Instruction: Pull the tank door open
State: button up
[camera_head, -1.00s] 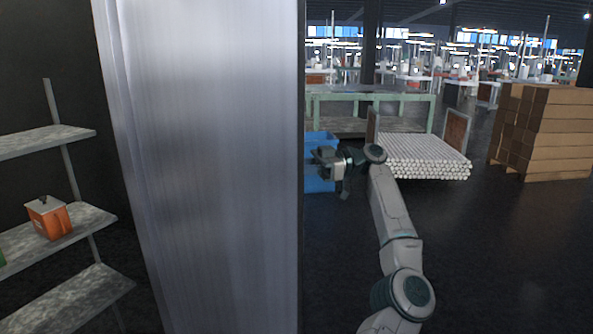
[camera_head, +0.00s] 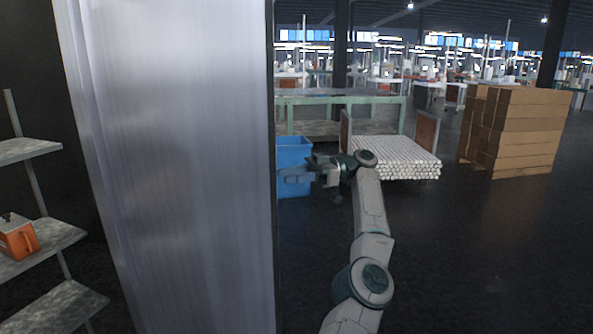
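A tall grey metal panel (camera_head: 178,160) fills the left-centre of the head view, from the top edge to the bottom. I cannot tell whether it is the tank door; no handle shows on it. My gripper (camera_head: 297,174) is at the end of my arm, just right of the panel's right edge in the picture, with its fingers pointing left. It overlaps the blue bin behind it in the picture. No object shows in it. It is small and dark, so its finger gap is unclear.
Shelves (camera_head: 40,240) with an orange-and-white box (camera_head: 17,238) stand at the left. Behind my arm are a blue bin (camera_head: 293,150), a rack of white tubes (camera_head: 395,155) and a green table (camera_head: 390,103). Stacked cardboard boxes (camera_head: 520,130) stand at the right. Dark floor is clear at lower right.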

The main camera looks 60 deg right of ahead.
jog(key=shift+s+d, duration=0.4)
